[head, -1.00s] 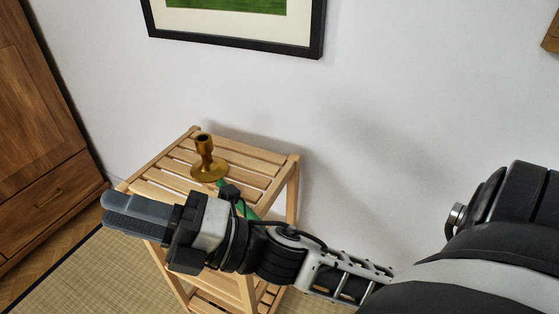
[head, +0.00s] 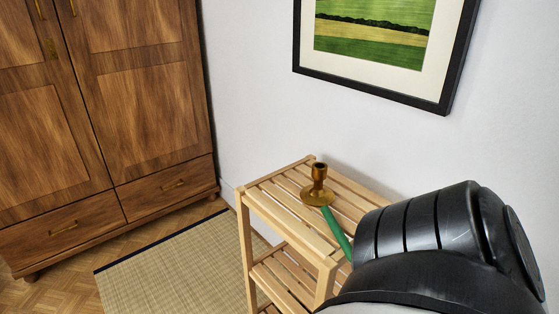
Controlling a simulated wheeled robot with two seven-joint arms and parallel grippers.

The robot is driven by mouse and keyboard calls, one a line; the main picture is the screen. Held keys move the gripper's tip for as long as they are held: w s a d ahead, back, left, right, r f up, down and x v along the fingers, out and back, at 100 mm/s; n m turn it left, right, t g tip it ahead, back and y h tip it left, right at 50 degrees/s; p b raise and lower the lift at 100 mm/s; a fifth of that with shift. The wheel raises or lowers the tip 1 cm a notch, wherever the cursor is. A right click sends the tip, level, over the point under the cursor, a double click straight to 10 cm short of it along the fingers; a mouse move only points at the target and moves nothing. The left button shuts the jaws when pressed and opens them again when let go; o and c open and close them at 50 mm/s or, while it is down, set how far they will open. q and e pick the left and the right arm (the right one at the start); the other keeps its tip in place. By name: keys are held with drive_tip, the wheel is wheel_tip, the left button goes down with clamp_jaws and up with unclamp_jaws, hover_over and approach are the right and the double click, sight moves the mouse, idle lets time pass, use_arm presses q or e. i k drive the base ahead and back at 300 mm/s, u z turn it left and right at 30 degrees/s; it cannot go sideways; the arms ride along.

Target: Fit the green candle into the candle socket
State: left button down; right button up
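A brass candle holder (head: 318,188) with a round base and an upright socket stands on the top of a slatted wooden shelf stand (head: 281,204). The green candle (head: 337,231) lies on the slats beside the holder's base, on the near right side. Its lower end is hidden behind a black and grey link of my arm. The socket's opening at the top looks empty. Neither of my grippers shows in the head view.
My arm link fills the lower right and covers the right part of the stand. A wooden wardrobe (head: 150,110) stands on the left. A framed picture (head: 370,45) hangs on the wall above the stand. A straw mat (head: 175,275) lies on the floor.

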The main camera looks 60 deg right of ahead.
sight(316, 194)
drive_tip(key=u, duration=0.25)
drive_tip(key=i, duration=0.95)
drive_tip(key=z, duration=3.4)
